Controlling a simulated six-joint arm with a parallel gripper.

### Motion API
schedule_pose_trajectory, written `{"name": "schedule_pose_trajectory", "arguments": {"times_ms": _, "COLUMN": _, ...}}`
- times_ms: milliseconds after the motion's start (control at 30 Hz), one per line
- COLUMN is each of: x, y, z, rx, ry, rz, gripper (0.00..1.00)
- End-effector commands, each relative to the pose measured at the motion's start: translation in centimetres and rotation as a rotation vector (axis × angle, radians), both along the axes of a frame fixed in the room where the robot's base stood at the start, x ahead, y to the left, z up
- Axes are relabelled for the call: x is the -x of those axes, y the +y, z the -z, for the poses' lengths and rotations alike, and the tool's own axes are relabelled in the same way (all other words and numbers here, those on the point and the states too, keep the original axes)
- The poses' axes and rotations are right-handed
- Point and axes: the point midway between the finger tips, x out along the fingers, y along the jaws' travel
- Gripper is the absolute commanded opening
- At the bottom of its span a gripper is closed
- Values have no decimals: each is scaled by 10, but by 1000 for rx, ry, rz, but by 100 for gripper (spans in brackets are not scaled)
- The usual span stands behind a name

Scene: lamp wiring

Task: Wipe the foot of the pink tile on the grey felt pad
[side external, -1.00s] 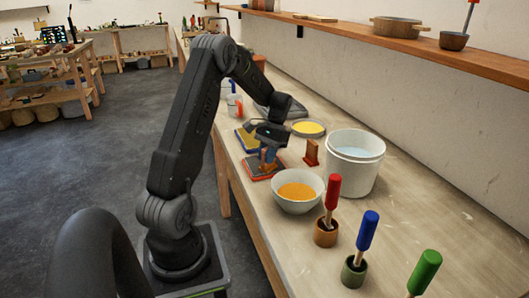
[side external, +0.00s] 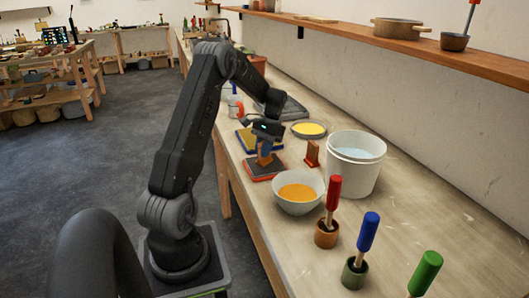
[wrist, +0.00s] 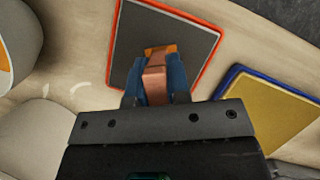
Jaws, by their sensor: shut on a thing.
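My gripper (side external: 264,147) is shut on the pink tile (wrist: 156,82), which shows between its blue fingers in the wrist view. The tile's foot (wrist: 160,50) looks orange and points down over a dark grey pad (wrist: 134,42) with a red-orange rim. That pad also shows in the side external view (side external: 264,173), directly under the gripper. The foot is at or just above the pad surface; I cannot tell whether they touch. The fingers hide part of the tile.
A yellow pad with a blue rim (wrist: 262,116) lies beside the grey pad. A bowl of orange stuff (side external: 298,195), an upright orange-brown block (side external: 312,154) and a white bucket (side external: 354,165) stand near. A yellow dish (side external: 309,130) and a dark grey slab (side external: 294,110) lie farther back.

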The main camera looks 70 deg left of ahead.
Motion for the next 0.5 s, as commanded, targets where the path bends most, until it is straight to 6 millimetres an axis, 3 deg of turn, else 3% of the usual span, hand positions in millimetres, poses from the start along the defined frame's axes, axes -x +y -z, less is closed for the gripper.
{"name": "schedule_pose_trajectory", "arguments": {"times_ms": 300, "x": 1, "y": 26, "z": 0, "rx": 1, "ry": 1, "rz": -1, "gripper": 0}}
{"name": "schedule_pose_trajectory", "arguments": {"times_ms": 500, "x": 0, "y": 29, "z": -1, "rx": 1, "ry": 1, "rz": 1, "gripper": 0}}
